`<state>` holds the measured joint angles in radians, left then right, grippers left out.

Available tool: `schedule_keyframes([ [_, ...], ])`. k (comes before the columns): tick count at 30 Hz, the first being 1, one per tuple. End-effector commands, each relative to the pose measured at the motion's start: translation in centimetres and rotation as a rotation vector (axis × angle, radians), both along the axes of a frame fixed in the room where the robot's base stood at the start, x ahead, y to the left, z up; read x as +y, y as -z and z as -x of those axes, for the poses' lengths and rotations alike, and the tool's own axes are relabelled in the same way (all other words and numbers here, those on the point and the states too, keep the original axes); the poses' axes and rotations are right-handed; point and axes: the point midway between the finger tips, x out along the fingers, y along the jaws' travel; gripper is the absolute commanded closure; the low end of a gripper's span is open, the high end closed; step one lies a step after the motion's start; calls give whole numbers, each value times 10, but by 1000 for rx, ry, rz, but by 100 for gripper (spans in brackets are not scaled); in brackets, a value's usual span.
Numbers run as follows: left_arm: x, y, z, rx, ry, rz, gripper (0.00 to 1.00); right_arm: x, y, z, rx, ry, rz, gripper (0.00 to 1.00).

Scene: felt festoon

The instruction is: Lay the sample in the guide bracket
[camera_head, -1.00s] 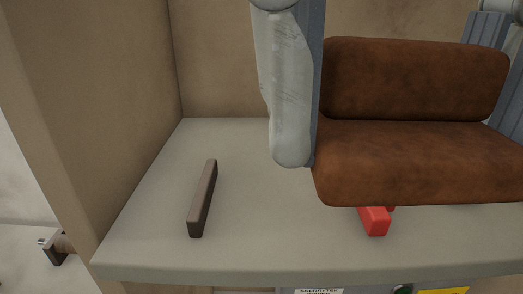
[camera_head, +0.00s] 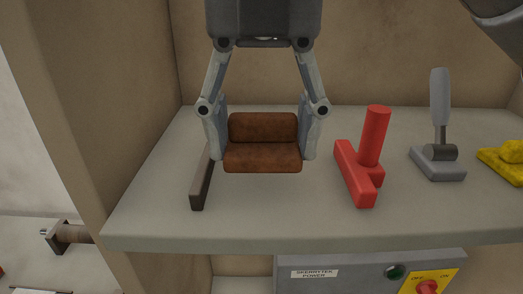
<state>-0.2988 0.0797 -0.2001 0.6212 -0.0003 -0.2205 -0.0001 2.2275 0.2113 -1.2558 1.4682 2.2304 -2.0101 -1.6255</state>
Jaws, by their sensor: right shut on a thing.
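The sample, taken to be the brown L-shaped block (camera_head: 262,158) with a seat-like lower part and a raised back, is in my right gripper (camera_head: 262,145). The two fingers press on its left and right ends. It is over the counter, level; I cannot tell whether it touches the surface. A dark bar (camera_head: 201,186) lies just left of it, partly hidden by the left finger. A red piece (camera_head: 354,174) with a long bar and an upright cylinder stands to its right. I cannot tell which of these belongs to the guide bracket. My left gripper is not in view.
A grey lever on a base (camera_head: 438,162) and a yellow part (camera_head: 508,158) stand at the right on the grey counter (camera_head: 270,222). A brown wall closes the left side. Below the front edge is a power panel (camera_head: 345,277) with a red knob.

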Motion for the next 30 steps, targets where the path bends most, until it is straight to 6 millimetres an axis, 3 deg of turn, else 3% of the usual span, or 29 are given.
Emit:
schedule_keyframes([
  [9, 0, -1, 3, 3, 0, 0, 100, 1, 34, -4, 6, 0, 0, 62],
  [23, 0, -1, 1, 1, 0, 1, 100, 1, 40, -4, 4, 2, -1, 62],
  [24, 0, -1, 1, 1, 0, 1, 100, 1, 40, -4, 3, 2, -1, 34],
  [26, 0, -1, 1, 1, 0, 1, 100, 1, 39, -4, 3, 2, -1, 29],
  [30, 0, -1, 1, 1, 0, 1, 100, 1, 39, -4, 3, 2, -1, 29],
])
